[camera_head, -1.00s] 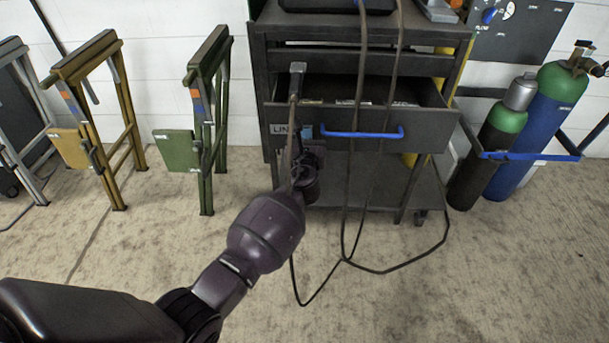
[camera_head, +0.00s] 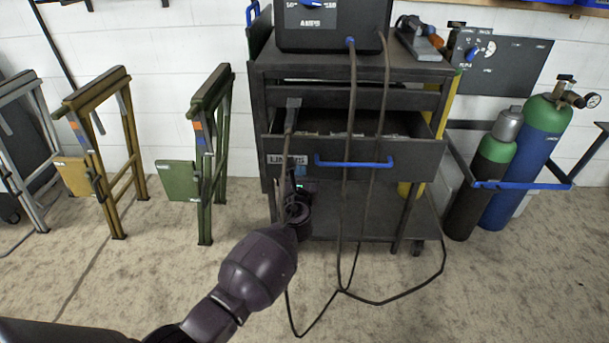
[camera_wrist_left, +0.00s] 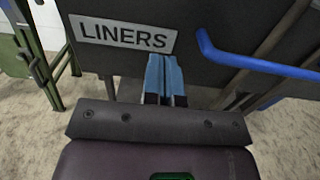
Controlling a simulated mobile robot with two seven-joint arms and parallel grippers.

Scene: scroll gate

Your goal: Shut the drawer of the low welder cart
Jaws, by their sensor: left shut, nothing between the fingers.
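The low welder cart (camera_head: 262,95) is dark grey, and its drawer (camera_head: 420,160) stands open toward me. The drawer front has a blue bar handle (camera_head: 354,164) and a LINERS label, which also shows in the left wrist view (camera_wrist_left: 122,36). My left gripper (camera_wrist_left: 166,70) is shut and empty, with its blue fingertips at the lower edge of the drawer front, just below the label and left of the handle (camera_wrist_left: 255,62). Whether the fingertips touch the front I cannot tell. In the head view my left wrist largely hides the gripper. My right gripper is out of view.
A welder box (camera_head: 330,25) sits on the cart top, and its dark cables hang across the drawer front to the floor. Green (camera_head: 206,150) and yellow (camera_head: 105,150) folding stands are to the left. Gas cylinders (camera_head: 520,165) stand at the right.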

